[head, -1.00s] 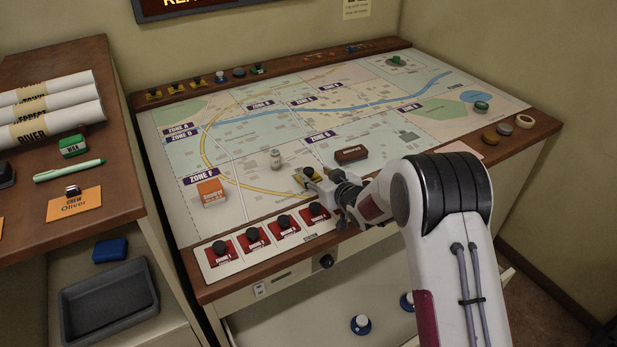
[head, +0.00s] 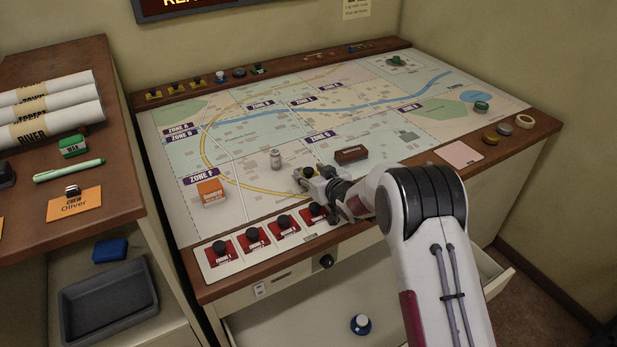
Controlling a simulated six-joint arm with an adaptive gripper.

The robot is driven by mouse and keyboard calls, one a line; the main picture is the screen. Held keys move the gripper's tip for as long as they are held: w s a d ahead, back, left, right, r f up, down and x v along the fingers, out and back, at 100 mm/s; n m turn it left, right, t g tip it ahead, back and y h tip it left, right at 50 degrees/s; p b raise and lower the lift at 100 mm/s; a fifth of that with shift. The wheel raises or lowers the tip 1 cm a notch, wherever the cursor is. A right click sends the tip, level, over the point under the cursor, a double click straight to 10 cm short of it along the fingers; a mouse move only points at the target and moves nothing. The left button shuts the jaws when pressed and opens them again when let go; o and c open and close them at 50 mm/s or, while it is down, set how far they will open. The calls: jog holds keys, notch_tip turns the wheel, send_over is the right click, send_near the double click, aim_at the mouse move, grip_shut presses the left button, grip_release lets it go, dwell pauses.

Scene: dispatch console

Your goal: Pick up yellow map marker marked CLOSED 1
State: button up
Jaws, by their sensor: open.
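My gripper (head: 303,178) is low over the lower middle of the map (head: 245,135), right of the white-grey cylinder, its fingers open. The yellow marker with a dark knob that stood at this spot a second ago cannot be made out now; the fingers cover that place. I cannot tell whether they touch it. Several other yellow markers with dark knobs stand on the wooden ledge at the back left, among them one at the far left (head: 153,95). Their lettering is too small to read, so I cannot tell which marker is CLOSED 1.
The white-grey cylinder (head: 275,159) and a dark brown block (head: 351,154) stand close to my gripper. An orange block (head: 210,191) is further left. Red cards with black knobs line a white strip (head: 212,273) at the front. An open drawer (head: 300,325) sticks out below.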

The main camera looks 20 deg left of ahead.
aim_at(311, 174)
grip_shut()
jog(key=shift+r, duration=0.15)
notch_tip(311, 174, up, 10)
dwell(0.8)
dwell(0.4)
